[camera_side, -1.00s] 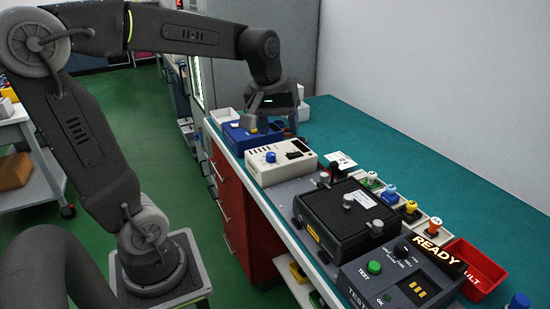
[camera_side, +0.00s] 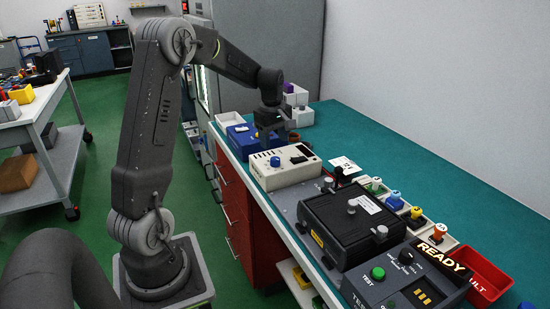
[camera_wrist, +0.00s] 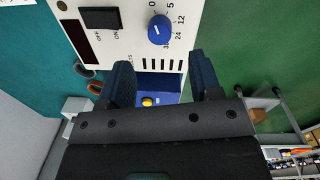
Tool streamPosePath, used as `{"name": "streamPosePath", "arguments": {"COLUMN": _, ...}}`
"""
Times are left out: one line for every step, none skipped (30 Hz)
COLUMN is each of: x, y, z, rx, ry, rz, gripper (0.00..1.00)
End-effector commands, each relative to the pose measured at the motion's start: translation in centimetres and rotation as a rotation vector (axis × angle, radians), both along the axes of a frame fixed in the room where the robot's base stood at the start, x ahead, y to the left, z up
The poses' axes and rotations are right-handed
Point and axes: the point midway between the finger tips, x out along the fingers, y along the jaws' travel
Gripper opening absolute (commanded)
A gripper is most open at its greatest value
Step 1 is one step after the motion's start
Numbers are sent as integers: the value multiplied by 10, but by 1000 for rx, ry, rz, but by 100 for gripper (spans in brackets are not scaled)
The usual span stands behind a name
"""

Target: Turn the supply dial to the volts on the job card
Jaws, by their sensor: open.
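The supply is a cream box (camera_side: 296,173) with a blue dial (camera_side: 276,161). In the wrist view the dial (camera_wrist: 159,29) sits beside printed numbers, among them 0, 5, 12 and 24; which one it points to is too small to tell. A black OFF/ON rocker switch (camera_wrist: 100,18) and a dark display (camera_wrist: 77,39) are on the same face. A white card (camera_side: 345,165), perhaps the job card, lies beyond the supply; its writing is unreadable. My gripper (camera_wrist: 160,76) is open and empty, its fingers apart from the dial. In the side view my gripper (camera_side: 268,137) is behind the supply.
A blue box (camera_side: 238,136) with a yellow knob stands close behind the supply. A black box (camera_side: 345,226) and a test unit (camera_side: 406,279) showing READY are in front. Several coloured knobbed pieces sit right. A red tray (camera_side: 490,274) lies at right. The green mat's right side is clear.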

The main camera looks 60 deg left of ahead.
Motion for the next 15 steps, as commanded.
{"name": "streamPosePath", "arguments": {"x": 0, "y": -1, "z": -12, "rx": -4, "ry": 4, "rz": -1, "gripper": 58}}
{"name": "streamPosePath", "arguments": {"x": 0, "y": -1, "z": -18, "rx": -3, "ry": 4, "rz": -1, "gripper": 58}}
{"name": "streamPosePath", "arguments": {"x": 1, "y": 0, "z": -26, "rx": -3, "ry": 4, "rz": -1, "gripper": 58}}
{"name": "streamPosePath", "arguments": {"x": 1, "y": 0, "z": -31, "rx": -3, "ry": 4, "rz": -1, "gripper": 58}}
{"name": "streamPosePath", "arguments": {"x": 1, "y": 0, "z": -36, "rx": -3, "ry": 3, "rz": -1, "gripper": 58}}
{"name": "streamPosePath", "arguments": {"x": 1, "y": -1, "z": -43, "rx": -3, "ry": 4, "rz": -1, "gripper": 58}}
{"name": "streamPosePath", "arguments": {"x": 2, "y": -1, "z": -47, "rx": -3, "ry": 3, "rz": -1, "gripper": 58}}
{"name": "streamPosePath", "arguments": {"x": 2, "y": 0, "z": -51, "rx": -2, "ry": 3, "rz": -2, "gripper": 58}}
{"name": "streamPosePath", "arguments": {"x": 3, "y": 0, "z": -55, "rx": -1, "ry": 2, "rz": -2, "gripper": 58}}
{"name": "streamPosePath", "arguments": {"x": 3, "y": 0, "z": -58, "rx": -1, "ry": 1, "rz": -2, "gripper": 58}}
{"name": "streamPosePath", "arguments": {"x": 3, "y": 0, "z": -61, "rx": -1, "ry": 1, "rz": -2, "gripper": 58}}
{"name": "streamPosePath", "arguments": {"x": 3, "y": 0, "z": -64, "rx": -1, "ry": 1, "rz": -2, "gripper": 58}}
{"name": "streamPosePath", "arguments": {"x": 3, "y": 0, "z": -66, "rx": -1, "ry": 1, "rz": -2, "gripper": 58}}
{"name": "streamPosePath", "arguments": {"x": 3, "y": 0, "z": -67, "rx": 0, "ry": 0, "rz": -2, "gripper": 58}}
{"name": "streamPosePath", "arguments": {"x": 3, "y": 0, "z": -68, "rx": 0, "ry": -1, "rz": -2, "gripper": 58}}
